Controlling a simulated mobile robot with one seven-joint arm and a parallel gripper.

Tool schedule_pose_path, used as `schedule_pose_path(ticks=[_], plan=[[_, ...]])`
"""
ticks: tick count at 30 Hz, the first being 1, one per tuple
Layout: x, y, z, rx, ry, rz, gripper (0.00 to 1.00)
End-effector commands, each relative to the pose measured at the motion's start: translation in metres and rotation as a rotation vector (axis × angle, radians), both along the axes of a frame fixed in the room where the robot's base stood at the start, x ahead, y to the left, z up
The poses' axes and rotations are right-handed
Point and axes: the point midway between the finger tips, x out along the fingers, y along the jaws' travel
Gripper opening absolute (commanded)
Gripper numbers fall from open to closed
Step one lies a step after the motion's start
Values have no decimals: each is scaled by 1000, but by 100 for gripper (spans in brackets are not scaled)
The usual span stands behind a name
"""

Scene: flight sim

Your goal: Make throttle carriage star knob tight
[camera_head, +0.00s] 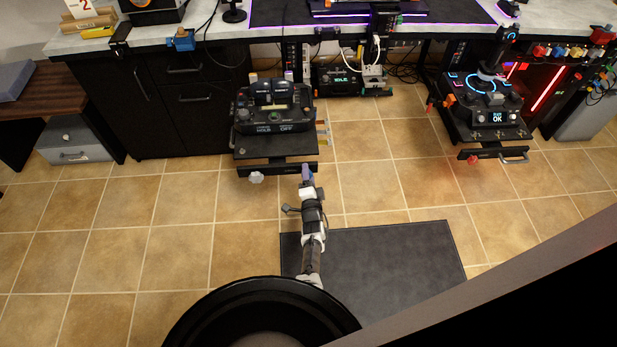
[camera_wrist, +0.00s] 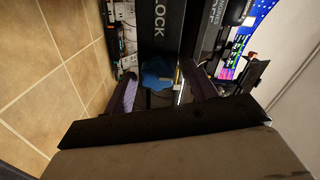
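The throttle carriage (camera_head: 275,146) stands under the desk, left of centre, with a black throttle unit (camera_head: 273,108) on top. A pale lobed knob (camera_head: 256,177) is at its front left. In the wrist view a blue star knob (camera_wrist: 157,74) sits beside a dark panel (camera_wrist: 160,32) lettered LOCK. My gripper (camera_head: 307,172) reaches the carriage's front right side. In the wrist view my gripper (camera_wrist: 161,80) is open, with a purple finger on each side of the blue knob and gaps between. I cannot tell the knob's depth relative to the fingertips. The blue knob is not clearly visible in the head view.
A joystick carriage (camera_head: 485,115) stands at the right under the desk. A black cabinet (camera_head: 185,100) is left of the throttle carriage. A dark mat (camera_head: 400,265) lies on the tiled floor, which is otherwise clear in front. A small wooden table (camera_head: 40,105) is at the far left.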

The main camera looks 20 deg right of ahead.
Motion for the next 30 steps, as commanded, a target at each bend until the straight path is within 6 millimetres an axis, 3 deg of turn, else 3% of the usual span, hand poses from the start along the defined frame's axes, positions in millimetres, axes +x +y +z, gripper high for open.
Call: schedule_pose_path(ticks=[11,14,24,30], plan=[[-7,2,0,1,4,0,57],[-21,6,2,3,6,-1,57],[-94,27,3,4,5,-2,57],[-123,36,1,2,2,-1,57]])
